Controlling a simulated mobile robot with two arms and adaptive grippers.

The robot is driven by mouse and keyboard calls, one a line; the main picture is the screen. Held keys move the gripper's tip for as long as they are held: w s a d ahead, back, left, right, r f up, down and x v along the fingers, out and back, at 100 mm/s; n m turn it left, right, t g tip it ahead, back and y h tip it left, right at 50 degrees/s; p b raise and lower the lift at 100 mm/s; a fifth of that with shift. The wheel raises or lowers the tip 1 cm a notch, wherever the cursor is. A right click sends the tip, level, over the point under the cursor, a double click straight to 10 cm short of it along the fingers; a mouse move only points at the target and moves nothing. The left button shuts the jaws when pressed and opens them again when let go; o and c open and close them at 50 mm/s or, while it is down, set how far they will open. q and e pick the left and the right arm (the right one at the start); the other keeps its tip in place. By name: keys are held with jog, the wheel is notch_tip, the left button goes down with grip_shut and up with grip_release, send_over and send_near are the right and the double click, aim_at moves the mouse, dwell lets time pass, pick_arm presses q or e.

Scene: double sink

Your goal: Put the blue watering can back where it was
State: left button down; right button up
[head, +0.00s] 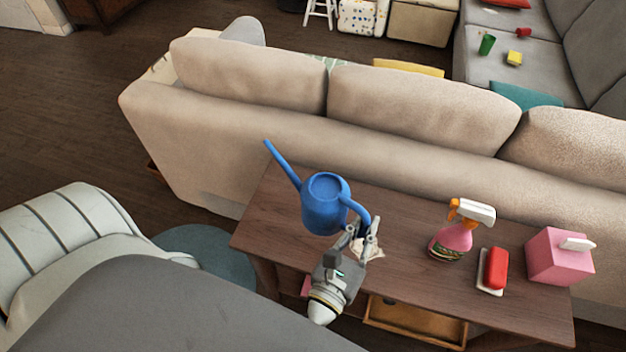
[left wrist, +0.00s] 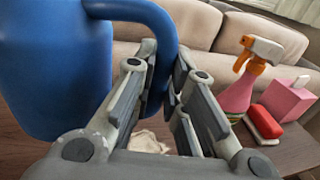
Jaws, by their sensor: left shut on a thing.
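The blue watering can (head: 324,205) is at the left part of the wooden console table (head: 284,222), its long spout pointing up and left. My left gripper (head: 367,238) is shut on the can's curved handle. In the left wrist view the handle (left wrist: 160,40) passes between the two fingers (left wrist: 157,105), with the can's body (left wrist: 55,70) to the left. I cannot tell whether the can's base touches the tabletop. My right gripper is not in view.
A pink spray bottle (head: 453,238), a red bar (head: 495,268) on a white dish and a pink tissue box (head: 560,257) stand on the table's right part. A crumpled cloth or paper (left wrist: 148,142) lies below my gripper. The beige sofa (head: 250,125) backs the table.

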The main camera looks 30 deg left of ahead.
pick_arm(q)
jog(key=a+f, duration=0.1)
jog(key=a, duration=0.1)
jog(key=w+a, duration=0.1)
jog(key=a, duration=0.1)
jog(key=w+a+f, duration=0.1)
jog(key=a, duration=0.1)
jog(key=shift+a+f, duration=0.25)
jog(key=shift+f, duration=0.05)
jog(key=a+f, duration=0.1)
jog(key=f, duration=0.1)
jog(key=w+a+f, duration=0.1)
jog(key=a+f, duration=0.1)
jog(key=shift+w+a+f+b, duration=0.1)
jog(key=shift+a+f+b, duration=0.2)
jog(key=shift+f, duration=0.2)
jog(key=f, duration=0.3)
jog(key=shift+w+a+f+b, duration=0.1)
jog(key=shift+a+f+b, duration=0.25)
jog(key=shift+a+b, duration=0.05)
jog(key=shift+f, duration=0.1)
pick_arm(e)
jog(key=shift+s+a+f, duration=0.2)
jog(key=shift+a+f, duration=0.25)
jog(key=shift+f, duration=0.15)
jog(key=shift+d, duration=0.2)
